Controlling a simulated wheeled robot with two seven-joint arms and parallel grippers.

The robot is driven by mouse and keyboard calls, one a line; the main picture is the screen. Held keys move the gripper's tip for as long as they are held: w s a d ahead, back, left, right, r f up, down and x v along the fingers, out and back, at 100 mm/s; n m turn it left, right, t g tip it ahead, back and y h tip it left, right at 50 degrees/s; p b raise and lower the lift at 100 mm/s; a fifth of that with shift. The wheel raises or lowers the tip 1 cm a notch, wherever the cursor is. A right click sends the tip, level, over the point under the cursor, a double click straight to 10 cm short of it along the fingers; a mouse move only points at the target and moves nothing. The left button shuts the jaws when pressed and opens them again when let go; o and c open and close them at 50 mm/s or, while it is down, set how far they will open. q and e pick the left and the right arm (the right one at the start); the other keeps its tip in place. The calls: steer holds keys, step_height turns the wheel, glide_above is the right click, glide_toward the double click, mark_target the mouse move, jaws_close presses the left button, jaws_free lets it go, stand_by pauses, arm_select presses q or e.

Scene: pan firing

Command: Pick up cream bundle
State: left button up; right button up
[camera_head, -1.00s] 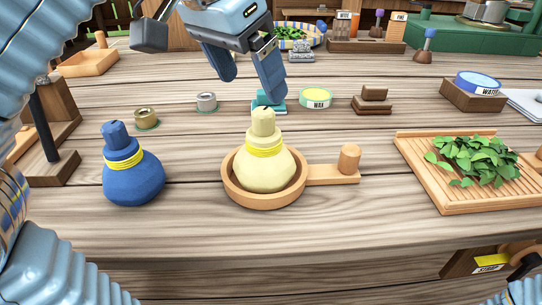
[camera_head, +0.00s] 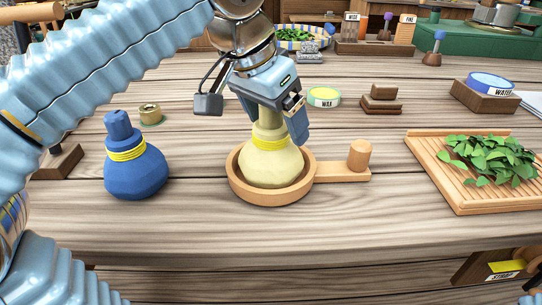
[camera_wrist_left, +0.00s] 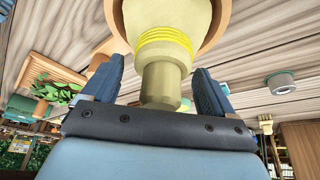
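The cream bundle (camera_head: 271,164) stands upright in a round wooden pan (camera_head: 242,190), with a yellow band around its neck. My left gripper (camera_head: 274,130) is over it from above, its fingers on either side of the bundle's neck. In the left wrist view the bundle's neck (camera_wrist_left: 162,83) lies between the two spread fingers (camera_wrist_left: 165,85), with gaps showing on both sides. The top of the neck is hidden behind the gripper in the head view. My right gripper is in neither view.
A blue bundle (camera_head: 135,172) stands left of the pan. The pan's handle (camera_head: 340,173) points right, with a peg (camera_head: 359,154) on it. A wooden tray (camera_head: 461,200) with green leaves is at the right. A wax tin (camera_head: 323,97) stands behind.

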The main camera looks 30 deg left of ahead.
arm_select(q)
jaws_close()
stand_by(0.3)
